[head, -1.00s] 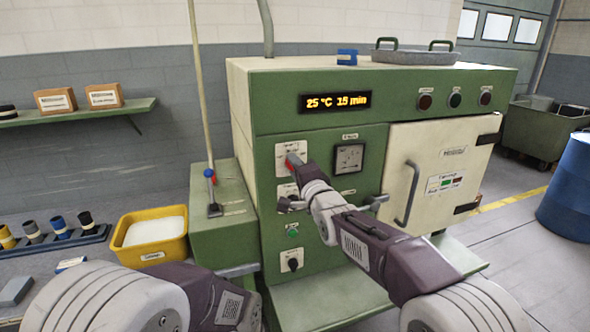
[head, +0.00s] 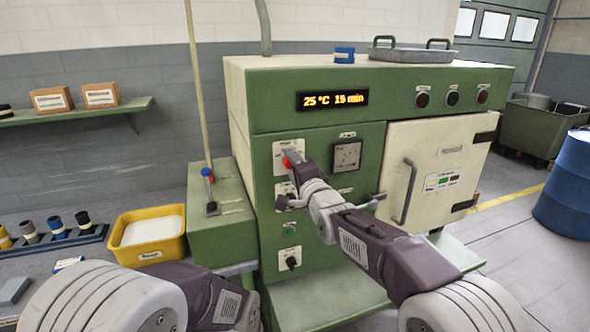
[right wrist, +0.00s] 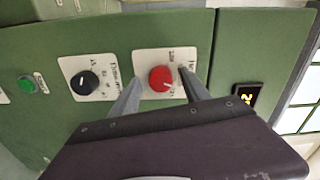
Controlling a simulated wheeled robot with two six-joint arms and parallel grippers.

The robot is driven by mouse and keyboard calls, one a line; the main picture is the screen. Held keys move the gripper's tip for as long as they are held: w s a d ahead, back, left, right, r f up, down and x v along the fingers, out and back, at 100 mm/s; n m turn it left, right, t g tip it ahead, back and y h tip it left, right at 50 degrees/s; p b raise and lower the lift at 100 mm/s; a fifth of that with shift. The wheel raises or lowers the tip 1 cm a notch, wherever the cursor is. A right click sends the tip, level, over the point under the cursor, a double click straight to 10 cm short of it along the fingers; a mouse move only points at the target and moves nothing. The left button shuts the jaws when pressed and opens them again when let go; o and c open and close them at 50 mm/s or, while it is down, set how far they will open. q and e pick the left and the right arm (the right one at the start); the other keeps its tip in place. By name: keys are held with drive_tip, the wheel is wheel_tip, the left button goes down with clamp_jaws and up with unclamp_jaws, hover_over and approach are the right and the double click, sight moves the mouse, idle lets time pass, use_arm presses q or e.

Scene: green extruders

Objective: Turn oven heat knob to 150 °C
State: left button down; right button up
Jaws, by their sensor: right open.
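The green oven has an amber display (head: 332,99) reading 25 °C 15 min. The red knob (head: 290,160) is on a white plate at the upper left of the front panel. In the right wrist view the red knob (right wrist: 162,79) lies between the open fingers of my right gripper (right wrist: 157,92), with space on both sides. In the head view my right gripper (head: 295,168) partly covers the knob. A black knob (right wrist: 85,83) sits on the neighbouring plate. My left arm shows at the bottom left, but its gripper is not in view.
A white oven door with a handle (head: 408,190) is right of the panel. A green side unit with a blue-topped lever (head: 208,188) stands left. A yellow bin (head: 150,236) and a shelf with boxes (head: 52,100) are further left. A metal tray (head: 412,53) lies on top.

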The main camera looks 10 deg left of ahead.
drive_tip(key=b+v, duration=0.2)
drive_tip(key=v, duration=0.7)
